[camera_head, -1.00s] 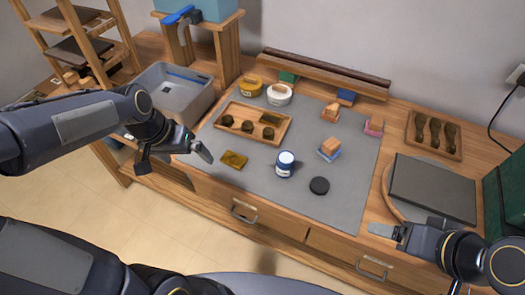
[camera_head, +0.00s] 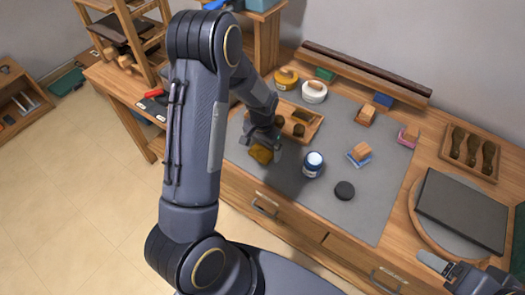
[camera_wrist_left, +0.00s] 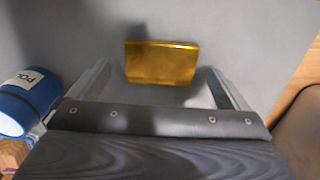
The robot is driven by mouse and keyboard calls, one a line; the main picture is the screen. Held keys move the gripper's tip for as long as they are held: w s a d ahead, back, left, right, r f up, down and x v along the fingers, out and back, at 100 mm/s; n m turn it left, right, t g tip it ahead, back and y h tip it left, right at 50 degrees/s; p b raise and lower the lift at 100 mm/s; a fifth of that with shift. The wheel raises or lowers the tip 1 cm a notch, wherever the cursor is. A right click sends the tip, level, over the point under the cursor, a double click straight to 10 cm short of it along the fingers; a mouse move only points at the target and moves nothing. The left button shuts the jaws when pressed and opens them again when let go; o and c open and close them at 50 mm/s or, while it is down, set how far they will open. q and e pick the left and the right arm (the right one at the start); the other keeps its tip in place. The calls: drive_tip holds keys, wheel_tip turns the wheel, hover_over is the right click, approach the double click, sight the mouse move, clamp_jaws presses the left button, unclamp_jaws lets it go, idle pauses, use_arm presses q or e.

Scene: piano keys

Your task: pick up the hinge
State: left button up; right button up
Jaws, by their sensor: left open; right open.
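The hinge (camera_head: 261,154) is a small flat brass plate on the grey mat, near its front left edge. In the left wrist view the hinge (camera_wrist_left: 160,62) lies ahead, between the lines of the two fingers. My left gripper (camera_head: 264,148) is open just over the hinge, with nothing held. It also shows in the left wrist view (camera_wrist_left: 157,78); whether its fingers touch the mat I cannot tell. My right gripper (camera_head: 435,262) is at the lower right by the round board, open and apart from the hinge; its arm is cut off by the frame.
A wooden tray (camera_head: 314,122) lies behind, partly hidden by my left arm. Sponge-like blocks (camera_head: 360,152) sit farther right. The mat (camera_head: 375,205) is bare toward its front right.

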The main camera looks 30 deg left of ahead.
use_arm(q)
drive_tip(key=shift+f, duration=0.75)
drive_tip(key=c, duration=1.1)
drive_tip(key=shift+c, duration=0.5)
drive_tip(key=shift+r, duration=0.15)
